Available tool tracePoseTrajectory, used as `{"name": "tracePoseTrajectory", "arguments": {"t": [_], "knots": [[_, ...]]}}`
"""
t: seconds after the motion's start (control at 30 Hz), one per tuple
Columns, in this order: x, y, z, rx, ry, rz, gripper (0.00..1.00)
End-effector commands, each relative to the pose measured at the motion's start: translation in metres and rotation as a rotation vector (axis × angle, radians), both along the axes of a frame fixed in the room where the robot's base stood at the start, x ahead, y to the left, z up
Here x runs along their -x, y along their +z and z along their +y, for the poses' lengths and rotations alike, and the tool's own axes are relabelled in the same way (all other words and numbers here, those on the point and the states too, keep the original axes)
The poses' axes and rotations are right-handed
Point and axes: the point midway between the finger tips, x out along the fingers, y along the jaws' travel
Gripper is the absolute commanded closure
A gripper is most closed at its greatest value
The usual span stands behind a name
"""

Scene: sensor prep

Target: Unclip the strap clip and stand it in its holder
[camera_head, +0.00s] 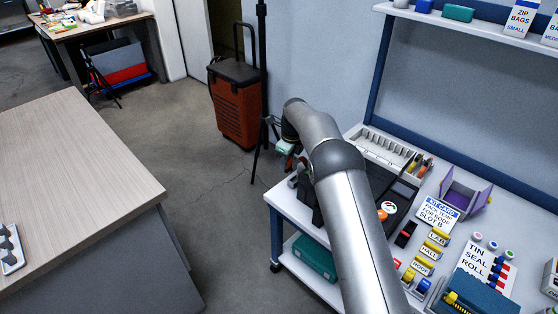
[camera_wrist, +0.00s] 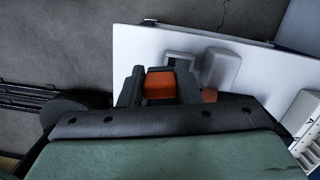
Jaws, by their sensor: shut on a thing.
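My gripper (camera_wrist: 160,82) is shut on an orange piece, which looks like the strap clip (camera_wrist: 159,84), between its two dark fingers in the wrist view. A smaller bit of orange shows just beyond the right finger. A grey block-like fixture (camera_wrist: 220,67) stands on the white table top just past the fingers; I cannot tell if it is the holder or if the clip touches it. In the head view my arm reaches to the left end of the white workbench (camera_head: 285,196), and the fingers and clip cannot be made out there.
A white compartment tray (camera_head: 382,150) lies along the back of the bench. A purple open box (camera_head: 466,198), labelled cards and yellow-marked blocks fill the right side. An orange wheeled case (camera_head: 236,105) stands on the floor behind. A wooden table (camera_head: 75,180) is at left, with open floor between.

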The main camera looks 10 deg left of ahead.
Motion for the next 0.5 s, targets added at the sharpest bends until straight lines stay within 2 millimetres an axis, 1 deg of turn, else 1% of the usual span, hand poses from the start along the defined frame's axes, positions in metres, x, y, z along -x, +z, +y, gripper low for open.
{"name": "tracePoseTrajectory", "arguments": {"t": [0.1, 0.2, 0.37, 0.5], "knots": [[-0.01, -0.005, -0.012, -0.008, -0.103, -0.003, 1.0], [-0.016, -0.008, -0.019, -0.013, -0.168, -0.008, 1.0], [-0.019, -0.015, -0.022, -0.018, -0.202, -0.009, 1.0], [-0.019, -0.025, -0.022, -0.019, -0.202, -0.008, 1.0]]}}
